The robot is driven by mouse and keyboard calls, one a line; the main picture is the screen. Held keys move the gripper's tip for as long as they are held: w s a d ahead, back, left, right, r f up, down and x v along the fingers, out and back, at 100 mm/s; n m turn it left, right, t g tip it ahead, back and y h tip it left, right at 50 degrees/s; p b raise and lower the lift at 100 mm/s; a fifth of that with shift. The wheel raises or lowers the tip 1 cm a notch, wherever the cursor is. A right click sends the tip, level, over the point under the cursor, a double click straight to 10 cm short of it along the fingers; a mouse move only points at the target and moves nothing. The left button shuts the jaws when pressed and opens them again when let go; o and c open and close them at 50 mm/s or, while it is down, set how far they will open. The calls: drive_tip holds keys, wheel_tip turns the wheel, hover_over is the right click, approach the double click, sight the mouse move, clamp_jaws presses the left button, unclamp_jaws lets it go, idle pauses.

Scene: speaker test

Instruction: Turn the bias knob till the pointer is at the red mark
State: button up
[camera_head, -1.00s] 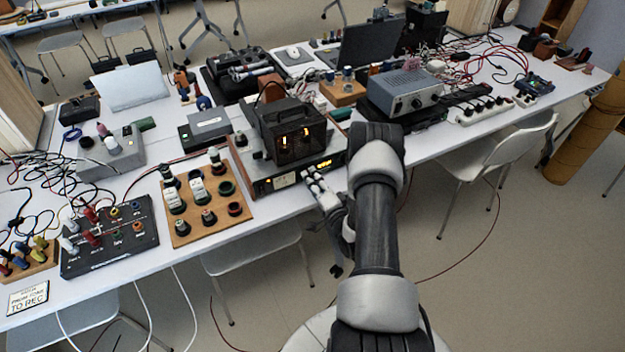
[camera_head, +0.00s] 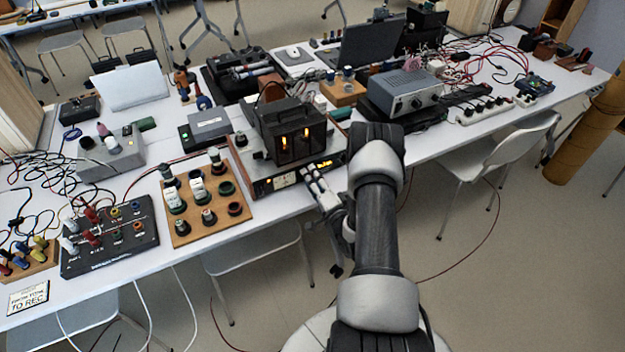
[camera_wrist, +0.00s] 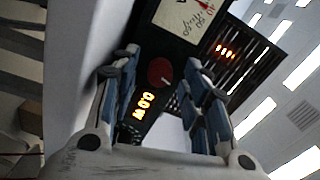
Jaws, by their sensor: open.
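The amplifier (camera_head: 262,187) stands at the table's front edge in the head view, with two glowing tubes (camera_head: 294,146) in a dark cage on top. Its front has a pale meter (camera_head: 283,181) and a lit orange display (camera_head: 322,164). In the wrist view the meter (camera_wrist: 187,16) shows a red pointer; its red mark cannot be made out. A dark red round knob (camera_wrist: 160,72) sits between the meter and the display (camera_wrist: 143,105). My gripper (camera_head: 312,174) is open in front of the panel. In the wrist view its fingers (camera_wrist: 162,78) flank the knob; contact cannot be told.
A wooden board with several knobs (camera_head: 181,237) lies left of the amplifier. A grey power supply (camera_head: 405,92) stands to the right. Cables clutter the table's left end and back right. Open floor lies before the table's front edge, with a chair (camera_head: 495,150) at right.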

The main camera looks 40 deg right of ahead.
drive_tip(key=v, duration=1.2)
idle(0.4)
